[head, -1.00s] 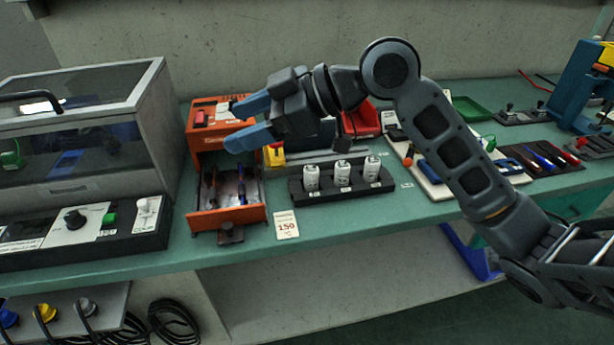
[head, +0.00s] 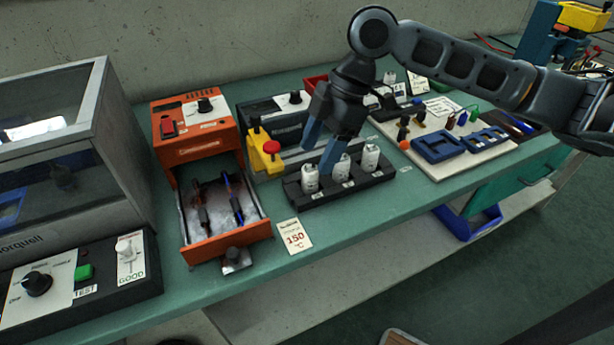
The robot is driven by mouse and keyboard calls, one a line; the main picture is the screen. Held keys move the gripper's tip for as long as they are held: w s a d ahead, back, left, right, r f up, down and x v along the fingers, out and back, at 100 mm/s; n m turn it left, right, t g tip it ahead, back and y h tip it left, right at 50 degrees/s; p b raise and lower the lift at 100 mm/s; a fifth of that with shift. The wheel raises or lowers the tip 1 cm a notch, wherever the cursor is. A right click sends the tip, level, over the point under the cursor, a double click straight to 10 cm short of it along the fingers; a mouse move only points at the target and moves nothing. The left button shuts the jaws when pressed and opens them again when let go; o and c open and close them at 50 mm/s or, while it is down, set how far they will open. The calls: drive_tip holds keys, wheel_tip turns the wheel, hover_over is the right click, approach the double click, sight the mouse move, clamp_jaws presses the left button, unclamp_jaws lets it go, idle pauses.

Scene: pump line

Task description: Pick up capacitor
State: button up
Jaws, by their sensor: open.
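Three white cylindrical capacitors stand upright in a row in a black rack on the green bench in the head view: the left capacitor (head: 310,180), the middle capacitor (head: 342,168) and the right capacitor (head: 371,157). The black rack (head: 325,199) has a label below each one. My gripper (head: 319,153) is open, with its blue fingers pointing down over the left and middle part of the rack. One finger tip overlaps the middle capacitor in the picture. I cannot tell whether it touches. Nothing is held.
An orange oven (head: 196,132) with an open drawer (head: 224,215) stands left of the rack. A 150 °C card (head: 294,237) lies in front. A yellow block with a red button (head: 265,152) stands just behind. A white board with blue parts (head: 455,145) lies right.

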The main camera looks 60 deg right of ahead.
sight(311, 165)
drive_tip(key=shift+x, duration=2.4)
drive_tip(key=shift+w, duration=0.1)
drive_tip(key=shift+c, duration=0.5)
drive_tip(key=shift+r, duration=0.1)
drive_tip(key=c, duration=1)
